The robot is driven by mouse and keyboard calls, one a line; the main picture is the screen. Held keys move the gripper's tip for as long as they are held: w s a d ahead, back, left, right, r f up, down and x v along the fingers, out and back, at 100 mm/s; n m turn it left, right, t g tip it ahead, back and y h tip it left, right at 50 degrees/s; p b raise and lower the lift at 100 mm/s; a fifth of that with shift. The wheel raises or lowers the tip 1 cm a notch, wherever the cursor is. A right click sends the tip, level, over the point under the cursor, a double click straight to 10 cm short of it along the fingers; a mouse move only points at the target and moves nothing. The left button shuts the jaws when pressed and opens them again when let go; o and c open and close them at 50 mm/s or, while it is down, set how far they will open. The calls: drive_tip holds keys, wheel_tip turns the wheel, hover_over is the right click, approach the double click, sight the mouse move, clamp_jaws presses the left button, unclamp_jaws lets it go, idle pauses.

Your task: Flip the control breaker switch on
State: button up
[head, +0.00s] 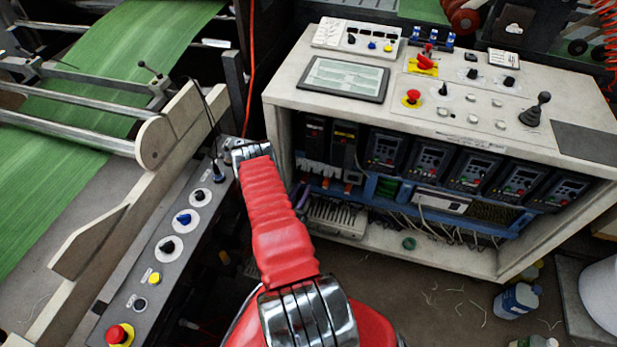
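A light-coloured control cabinet (285,95) stands to the right of my red arm. On its top, a red rotary handle on a yellow plate (424,66) sits near the back. Small blue switch-like parts (447,40) stand just behind it. Inside the open front, dark breaker-like modules (343,140) sit at the upper left, beside several grey drive units (430,160). I cannot tell which part is the control breaker switch, or its position. My arm reaches up toward the cabinet's left edge, ending in view at a chrome joint. My gripper fingers do not show.
A panel with knobs and a red stop button (118,335) runs along the left, beside a machine with green sheet (110,55). The cabinet top has a screen (343,78), a red button (411,97) and a black joystick (537,108). Bottles (517,300) stand on the floor.

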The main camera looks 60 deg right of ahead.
sight(311, 171)
drive_tip(key=d, duration=0.7)
drive_tip(key=shift+w+d, duration=0.3)
drive_tip(key=shift+d, duration=0.05)
clamp_jaws()
